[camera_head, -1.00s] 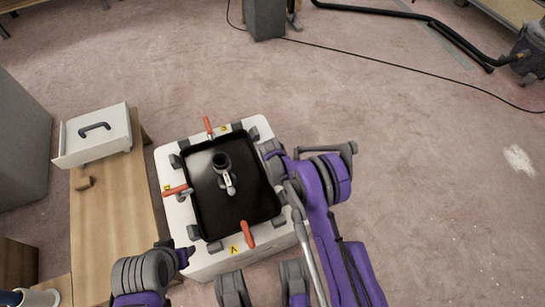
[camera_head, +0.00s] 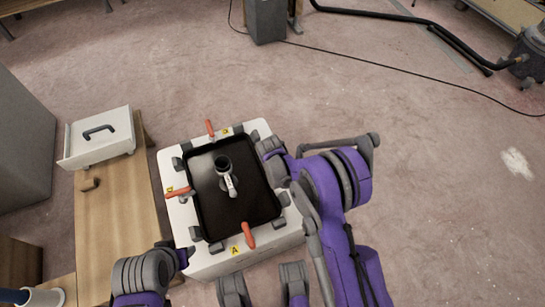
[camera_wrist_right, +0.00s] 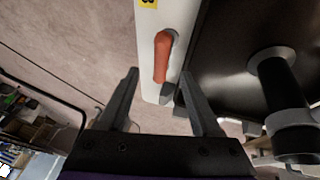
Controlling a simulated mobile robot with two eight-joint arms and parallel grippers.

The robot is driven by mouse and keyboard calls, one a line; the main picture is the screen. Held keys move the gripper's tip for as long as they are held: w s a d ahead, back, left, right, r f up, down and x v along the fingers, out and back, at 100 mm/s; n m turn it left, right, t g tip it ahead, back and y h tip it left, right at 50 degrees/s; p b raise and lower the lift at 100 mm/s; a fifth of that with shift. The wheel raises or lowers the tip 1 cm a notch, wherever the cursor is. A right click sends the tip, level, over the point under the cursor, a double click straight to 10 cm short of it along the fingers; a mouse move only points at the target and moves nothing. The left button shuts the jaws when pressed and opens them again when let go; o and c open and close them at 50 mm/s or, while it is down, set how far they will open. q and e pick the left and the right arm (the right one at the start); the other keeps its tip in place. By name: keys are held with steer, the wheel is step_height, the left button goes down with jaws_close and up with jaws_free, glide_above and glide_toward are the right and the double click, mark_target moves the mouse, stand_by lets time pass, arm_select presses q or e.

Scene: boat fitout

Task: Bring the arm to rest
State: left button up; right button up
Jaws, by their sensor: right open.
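My right gripper (camera_wrist_right: 160,73) is open and empty in the right wrist view. An orange clamp handle (camera_wrist_right: 162,55) shows beyond its fingers, in line with the gap; I cannot tell how far away. In the head view my right arm (camera_head: 335,185) is bent at the right side of a white box (camera_head: 208,262), and its gripper cannot be made out there. Part of my left arm (camera_head: 140,276) shows at the bottom left, without a clear gripper.
The box carries a black tray (camera_head: 255,205) with a black fitting (camera_head: 222,163) and orange-handled clamps (camera_head: 248,235) around it. A wooden bench (camera_head: 112,215) with a white drawer-like part (camera_head: 100,140) stands left. Floor at the right (camera_head: 450,170) is clear.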

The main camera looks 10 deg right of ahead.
steer(key=shift+r, duration=0.1)
stand_by(0.3)
steer(key=s+d+r+m, duration=0.1)
steer(key=s+d+r, duration=0.1)
steer(key=s+r, duration=0.6)
steer(key=s+d+r, duration=0.2)
steer(key=s+r, duration=0.4)
steer(key=r, duration=0.5)
steer(key=s+d+r+m+y, duration=0.1)
steer(key=s+r, duration=0.1)
steer(key=s, duration=0.9)
steer(key=s+d+r, duration=0.1)
steer(key=s, duration=1)
arm_select(q)
step_height(320, 180, up, 26)
steer(key=w+t+p, duration=0.1)
steer(key=p, duration=2.1)
steer(key=shift+p, duration=0.4)
arm_select(e)
step_height(320, 180, up, 26)
steer(key=w, duration=0.2)
steer(key=shift+t, duration=0.3)
steer(key=shift+s+a, duration=0.1)
